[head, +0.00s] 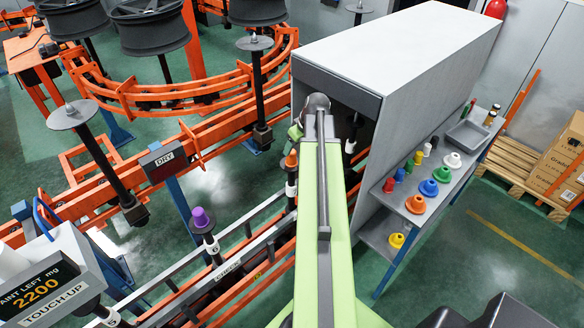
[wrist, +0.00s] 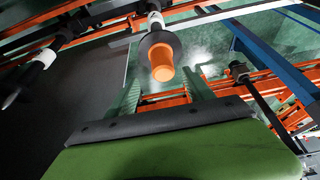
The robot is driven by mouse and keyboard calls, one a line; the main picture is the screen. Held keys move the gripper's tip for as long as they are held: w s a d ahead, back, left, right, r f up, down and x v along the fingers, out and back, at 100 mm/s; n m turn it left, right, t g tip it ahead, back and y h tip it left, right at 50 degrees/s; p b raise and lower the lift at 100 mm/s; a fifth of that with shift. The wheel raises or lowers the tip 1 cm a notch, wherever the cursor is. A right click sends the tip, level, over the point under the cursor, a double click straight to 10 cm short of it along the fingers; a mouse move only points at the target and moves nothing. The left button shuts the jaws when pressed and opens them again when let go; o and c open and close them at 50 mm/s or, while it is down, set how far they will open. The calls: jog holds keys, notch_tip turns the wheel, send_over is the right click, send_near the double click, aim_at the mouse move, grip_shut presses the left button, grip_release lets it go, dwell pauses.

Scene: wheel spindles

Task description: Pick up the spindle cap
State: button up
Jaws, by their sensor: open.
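An orange spindle cap (wrist: 162,62) with a dark collar sits on a spindle with a white band in the wrist view. In the head view the orange cap (head: 291,160) shows just left of my arm. My gripper (wrist: 165,88) is open, with its green fingers apart on either side of the cap's line in the wrist view. Nothing is seen held between them. Whether the fingers touch the cap cannot be told. In the head view my arm mostly hides the gripper. A purple cap (head: 201,219) stands on another spindle to the left.
A grey booth (head: 420,90) stands close right of my arm. A side shelf (head: 405,195) holds several coloured caps and a grey tray (head: 466,136). Orange rails (head: 110,175) with spindles run at left, near a DRY sign (head: 163,160) and a touch-up display (head: 45,285).

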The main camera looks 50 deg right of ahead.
aim_at(292, 153)
jog(key=shift+b+x, duration=0.35)
jog(key=shift+x, duration=0.8)
jog(key=b+x, duration=0.5)
jog(key=shift+a+f, duration=0.25)
jog(key=shift+r, duration=0.25)
grip_shut()
